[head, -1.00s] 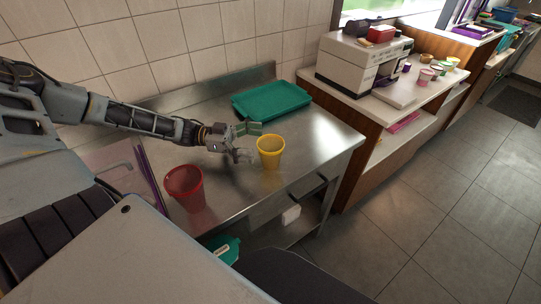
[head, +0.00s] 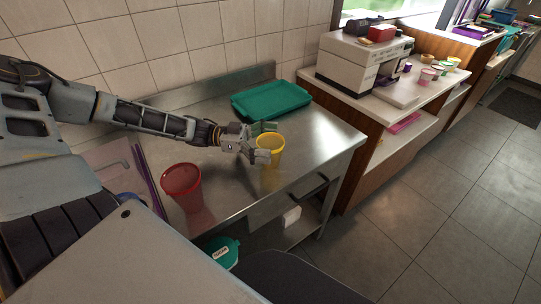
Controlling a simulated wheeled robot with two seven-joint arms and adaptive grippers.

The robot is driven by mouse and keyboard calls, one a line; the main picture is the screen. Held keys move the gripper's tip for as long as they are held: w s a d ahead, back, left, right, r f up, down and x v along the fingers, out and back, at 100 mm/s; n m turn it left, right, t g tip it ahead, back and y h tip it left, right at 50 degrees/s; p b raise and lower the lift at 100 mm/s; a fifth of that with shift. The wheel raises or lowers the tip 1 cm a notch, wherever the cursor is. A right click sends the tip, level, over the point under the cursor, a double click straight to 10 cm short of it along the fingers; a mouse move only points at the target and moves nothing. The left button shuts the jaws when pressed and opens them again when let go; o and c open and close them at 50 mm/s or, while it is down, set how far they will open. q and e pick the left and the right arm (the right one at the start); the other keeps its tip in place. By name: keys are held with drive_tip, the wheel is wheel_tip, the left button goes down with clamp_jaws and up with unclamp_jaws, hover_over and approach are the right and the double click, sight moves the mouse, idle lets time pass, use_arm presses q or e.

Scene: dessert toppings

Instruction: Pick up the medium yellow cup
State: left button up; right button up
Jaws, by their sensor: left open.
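The yellow cup (head: 273,147) stands upright on the steel table (head: 323,139), near its middle. My left gripper (head: 267,143) comes in from the left and is open at the cup. One finger reaches along the cup's far left rim and the other is in front of its near left side. The fingers hide part of the cup's left side. I cannot tell whether they touch it. My right gripper is not in view.
A red cup (head: 182,185) stands nearer on the table at its front left. A green tray (head: 271,100) lies behind the yellow cup. A white machine (head: 352,66) and several small tubs stand on the counter at right. The table's right part is clear.

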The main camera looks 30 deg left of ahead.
use_arm(q)
drive_tip(key=shift+c, duration=0.4)
drive_tip(key=c, duration=0.9)
drive_tip(key=shift+r, duration=0.15)
drive_tip(key=shift+r, duration=0.1)
